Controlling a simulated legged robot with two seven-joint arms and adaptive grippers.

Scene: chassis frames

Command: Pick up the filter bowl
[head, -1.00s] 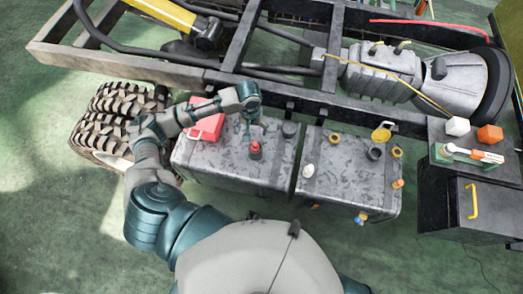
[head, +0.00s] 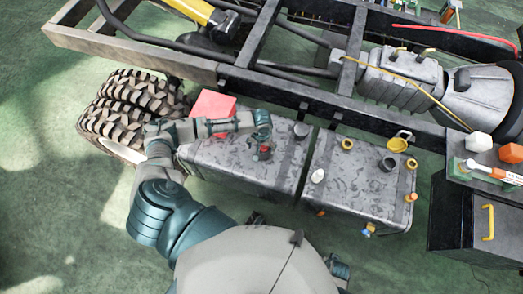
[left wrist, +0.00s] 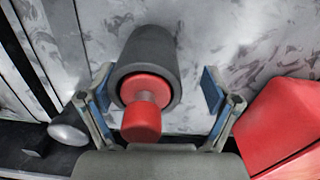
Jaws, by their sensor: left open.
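A dark grey cylinder with a red stepped end, which I take for the filter bowl, stands on the left grey tank (head: 225,160). In the head view its red part (head: 264,152) shows just below my left gripper (head: 263,135). In the left wrist view the bowl (left wrist: 150,60) lies between the two blue-padded fingers of my left gripper (left wrist: 156,90). The fingers are open, one on each side, with a visible gap to the bowl. My right gripper is not in view.
A red box (head: 213,104) stands close to the left forearm; it also shows in the left wrist view (left wrist: 290,125). A dark cabinet (head: 455,215) stands right. The chassis frame (head: 150,58) runs behind.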

